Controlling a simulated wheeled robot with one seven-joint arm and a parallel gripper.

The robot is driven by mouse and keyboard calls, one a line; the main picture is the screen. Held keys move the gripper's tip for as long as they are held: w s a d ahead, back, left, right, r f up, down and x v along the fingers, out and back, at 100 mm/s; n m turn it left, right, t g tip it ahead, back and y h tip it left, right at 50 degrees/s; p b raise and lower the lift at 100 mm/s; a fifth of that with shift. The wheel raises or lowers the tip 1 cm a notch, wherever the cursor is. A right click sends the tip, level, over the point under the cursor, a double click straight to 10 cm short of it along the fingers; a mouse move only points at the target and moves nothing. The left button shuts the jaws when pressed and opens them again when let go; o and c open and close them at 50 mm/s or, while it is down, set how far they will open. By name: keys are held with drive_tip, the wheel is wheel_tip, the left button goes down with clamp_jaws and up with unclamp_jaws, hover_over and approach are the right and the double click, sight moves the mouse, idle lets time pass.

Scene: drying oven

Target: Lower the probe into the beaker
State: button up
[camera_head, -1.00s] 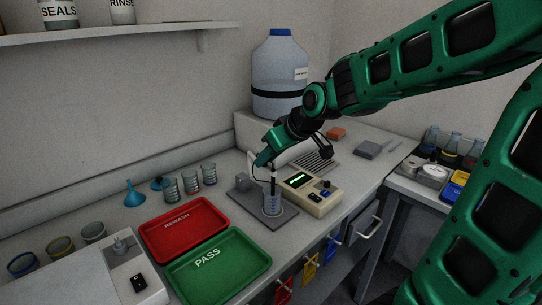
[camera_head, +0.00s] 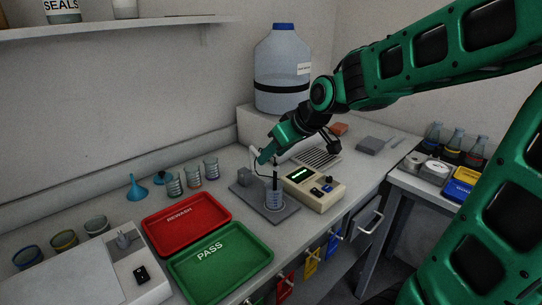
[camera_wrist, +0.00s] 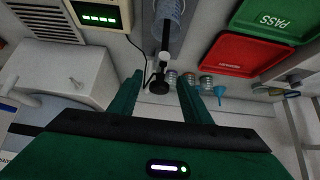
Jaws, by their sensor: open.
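The probe (camera_head: 275,180) is a thin dark rod standing upright over the clear beaker (camera_head: 275,201). Its lower end appears to be inside the beaker's mouth; the exact depth is unclear. The beaker stands on a grey stand base (camera_head: 248,196). In the wrist view the probe (camera_wrist: 166,38) has a white collar and a black knob, with a thin cable beside it, and the beaker (camera_wrist: 170,10) is at the top edge. My gripper (camera_wrist: 162,80) is open, its two green fingers either side of the knob, contact not visible. In the head view my gripper (camera_head: 266,157) is just above the probe.
A beige meter (camera_head: 314,187) with a lit green display stands right of the beaker. The red REWASH tray (camera_head: 160,242) and green PASS tray (camera_head: 205,285) lie to the left. Several small beakers and a blue funnel (camera_head: 136,188) stand along the back wall.

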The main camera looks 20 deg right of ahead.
drive_tip(key=v, duration=0.9)
drive_tip(key=shift+s+d+r, duration=0.15)
drive_tip(key=shift+s+r, duration=0.05)
drive_tip(key=shift+s+f, duration=0.1)
drive_tip(key=s+d+f+m+g, duration=0.2)
drive_tip(key=s+d+f+m, duration=0.1)
drive_tip(key=s, duration=0.5)
drive_tip(key=s+d+f+m+g+h, duration=0.1)
drive_tip(key=s+d+f+m+g, duration=0.2)
drive_tip(key=s+f, duration=0.3)
drive_tip(key=s+d+f+m+g+h, duration=0.1)
drive_tip(key=s+d+f+m, duration=0.3)
drive_tip(key=s, duration=0.6)
drive_tip(key=shift+d+f+g, duration=0.4)
drive_tip(key=shift+g, duration=0.4)
drive_tip(key=shift+w+f+h, duration=0.25)
drive_tip(key=shift+w+h, duration=0.05)
drive_tip(key=shift+w, duration=0.4)
